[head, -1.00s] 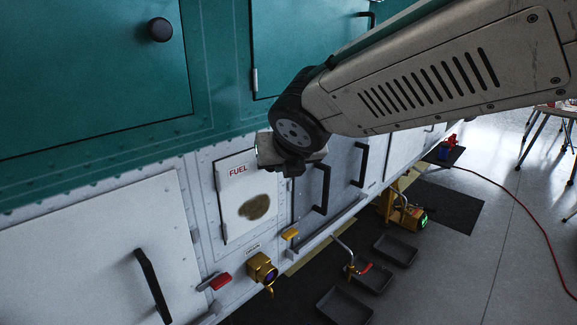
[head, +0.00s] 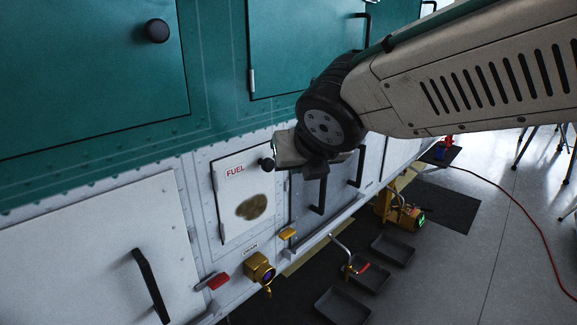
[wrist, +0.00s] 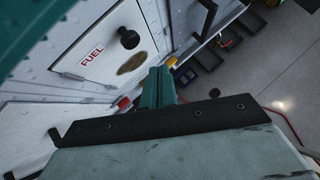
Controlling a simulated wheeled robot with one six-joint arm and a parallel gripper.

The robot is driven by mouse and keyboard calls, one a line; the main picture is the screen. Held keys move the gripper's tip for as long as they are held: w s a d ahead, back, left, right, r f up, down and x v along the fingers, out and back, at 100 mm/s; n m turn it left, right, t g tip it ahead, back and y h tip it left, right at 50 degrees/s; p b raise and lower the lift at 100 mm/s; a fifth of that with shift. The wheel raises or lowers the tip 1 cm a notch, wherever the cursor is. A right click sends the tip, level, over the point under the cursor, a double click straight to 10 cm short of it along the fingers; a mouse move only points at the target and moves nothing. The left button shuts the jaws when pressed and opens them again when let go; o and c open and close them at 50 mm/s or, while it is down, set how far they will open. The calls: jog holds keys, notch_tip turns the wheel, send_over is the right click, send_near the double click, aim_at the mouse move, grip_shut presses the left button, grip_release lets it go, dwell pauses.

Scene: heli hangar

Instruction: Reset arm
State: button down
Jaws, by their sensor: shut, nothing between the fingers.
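My arm reaches in from the upper right in the head view. Its end is in front of the helicopter's side, just right of the white FUEL door (head: 236,190). The fingers are hidden behind the wrist there. In the wrist view my gripper (wrist: 159,80) shows as two teal fingers pressed together with nothing between them, apart from the panel. The FUEL door (wrist: 88,74) has a black knob (wrist: 129,39) and a brown stain, and it looks closed. The knob also shows in the head view (head: 266,164).
A brass valve (head: 260,268) and a red lever (head: 218,281) stick out below the door. Black trays (head: 342,306) and a yellow device (head: 402,216) are on the floor at right. A red hose (head: 520,212) crosses open grey floor.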

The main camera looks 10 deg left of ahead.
jog(key=s+d+r, duration=0.3)
jog(key=d+r, duration=0.2)
jog(key=s+d+f+n+g+h, duration=0.1)
jog(key=s+d+f+n, duration=0.3)
jog(key=d+n, duration=0.6)
jog(key=s+d+f+n+g+h, duration=0.2)
jog(key=s+d+f+n+g, duration=0.1)
jog(key=s+d+n, duration=0.5)
jog(key=s+d+f+n+g+h, duration=0.1)
jog(key=s+d+f+n, duration=0.4)
jog(key=d+n, duration=0.7)
jog(key=shift+s+d+f+g, duration=0.4)
jog(key=shift+s+d+g, duration=0.2)
jog(key=shift+d+g, duration=0.4)
jog(key=shift+d, duration=0.1)
